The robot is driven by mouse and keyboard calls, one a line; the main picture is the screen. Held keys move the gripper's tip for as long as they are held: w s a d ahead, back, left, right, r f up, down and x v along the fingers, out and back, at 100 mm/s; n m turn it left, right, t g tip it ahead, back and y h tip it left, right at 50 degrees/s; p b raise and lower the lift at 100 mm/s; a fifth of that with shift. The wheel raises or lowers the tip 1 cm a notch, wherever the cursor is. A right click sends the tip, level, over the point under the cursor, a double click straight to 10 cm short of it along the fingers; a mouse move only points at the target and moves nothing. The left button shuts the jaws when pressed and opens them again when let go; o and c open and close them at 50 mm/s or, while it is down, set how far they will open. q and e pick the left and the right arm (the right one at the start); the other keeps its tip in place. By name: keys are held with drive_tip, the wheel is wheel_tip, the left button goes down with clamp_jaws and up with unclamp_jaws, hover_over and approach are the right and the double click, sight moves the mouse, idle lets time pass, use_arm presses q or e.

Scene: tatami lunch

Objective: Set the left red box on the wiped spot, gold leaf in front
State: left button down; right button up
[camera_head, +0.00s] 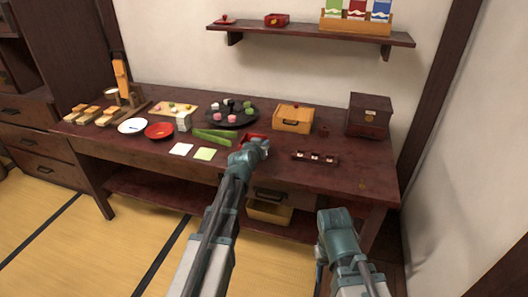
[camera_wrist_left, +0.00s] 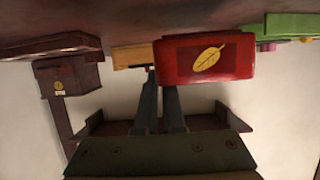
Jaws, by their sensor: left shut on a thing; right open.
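A red box with a gold leaf on the face toward the camera shows in the left wrist view (camera_wrist_left: 238,68). In the head view part of it (camera_head: 253,138) shows just beyond my left gripper (camera_head: 258,147), which hides the rest. My left gripper is shut with its fingertips (camera_wrist_left: 159,78) at one end of the red box; the exact contact is hard to see. Whether the box touches the table is unclear. My right gripper (camera_head: 336,222) is open and empty, in front of the table's right part. I cannot make out a wiped spot.
Plates and food crowd the table's left and middle, with green leaves (camera_head: 212,139) beside the red box. A wooden drawer box (camera_head: 293,121), a dark chest (camera_head: 368,118) and a small dark rack (camera_head: 315,158) stand rightward. The table's front right (camera_head: 350,180) is clear.

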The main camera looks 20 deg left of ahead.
use_arm(q)
wheel_tip(320, 180, down, 3)
drive_tip(key=shift+f+b, duration=0.1)
drive_tip(key=shift+b, duration=1.1)
drive_tip(key=c, duration=1.5)
unclamp_jaws()
drive_tip(key=o, duration=0.5)
